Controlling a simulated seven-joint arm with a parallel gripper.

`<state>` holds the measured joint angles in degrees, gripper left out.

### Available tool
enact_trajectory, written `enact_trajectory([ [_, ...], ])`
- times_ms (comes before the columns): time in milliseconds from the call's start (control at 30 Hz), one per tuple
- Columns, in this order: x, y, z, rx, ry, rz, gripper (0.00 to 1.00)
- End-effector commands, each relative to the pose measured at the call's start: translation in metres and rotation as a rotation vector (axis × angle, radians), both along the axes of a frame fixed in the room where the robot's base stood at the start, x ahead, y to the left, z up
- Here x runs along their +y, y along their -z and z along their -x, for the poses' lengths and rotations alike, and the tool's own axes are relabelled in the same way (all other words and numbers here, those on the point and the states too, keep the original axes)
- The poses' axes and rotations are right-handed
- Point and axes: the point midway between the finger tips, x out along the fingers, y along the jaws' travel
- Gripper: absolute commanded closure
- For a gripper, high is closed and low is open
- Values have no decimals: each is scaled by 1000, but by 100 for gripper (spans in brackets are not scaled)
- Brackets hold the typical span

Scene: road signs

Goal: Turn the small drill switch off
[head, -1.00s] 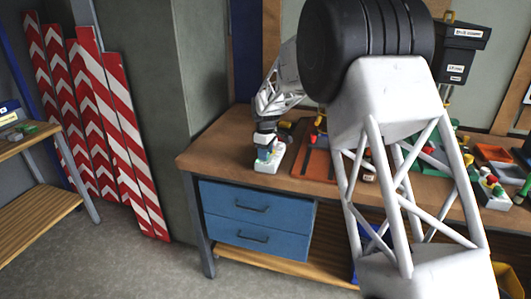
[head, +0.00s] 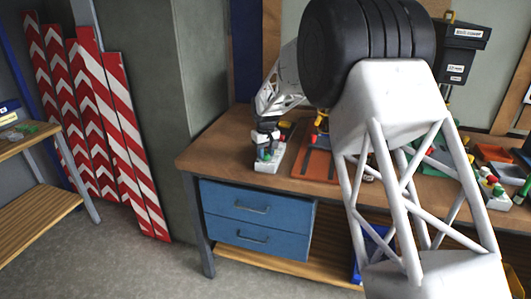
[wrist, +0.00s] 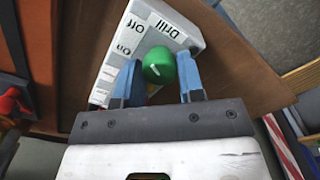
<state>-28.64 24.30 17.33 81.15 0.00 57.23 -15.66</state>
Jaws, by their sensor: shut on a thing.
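The small drill switch is a white and grey box (wrist: 188,24) labelled "Drill", "Off" and "On", with a round green knob (wrist: 158,66) that bears a short white mark. In the wrist view the mark is on the knob's left half, the side of the "On" and "Off" labels. My gripper (wrist: 160,84) has its blue fingers on either side of the knob and is shut on it. In the head view the box (head: 268,167) sits near the workbench's left end, with my gripper (head: 265,152) coming down on it from above.
The wooden workbench (head: 222,150) has blue drawers (head: 255,225) below. An orange-red tray (head: 314,166) lies right of the switch. More coloured items and another switch box (head: 497,200) are further right. Red-and-white striped boards (head: 120,130) lean at the left.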

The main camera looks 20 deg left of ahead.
Motion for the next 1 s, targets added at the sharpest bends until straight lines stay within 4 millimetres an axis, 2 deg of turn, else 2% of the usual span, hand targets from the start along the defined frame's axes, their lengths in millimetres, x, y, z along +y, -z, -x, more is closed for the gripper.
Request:
enact_trajectory([
  [333,1,-1,-1,-1,4,-1,88],
  [367,1,-1,-1,-1,3,-1,63],
  [433,0,-1,-1,-1,3,-1,54],
  [767,0,-2,0,-1,3,-1,54],
  [1000,0,-16,0,-1,3,-1,54],
])
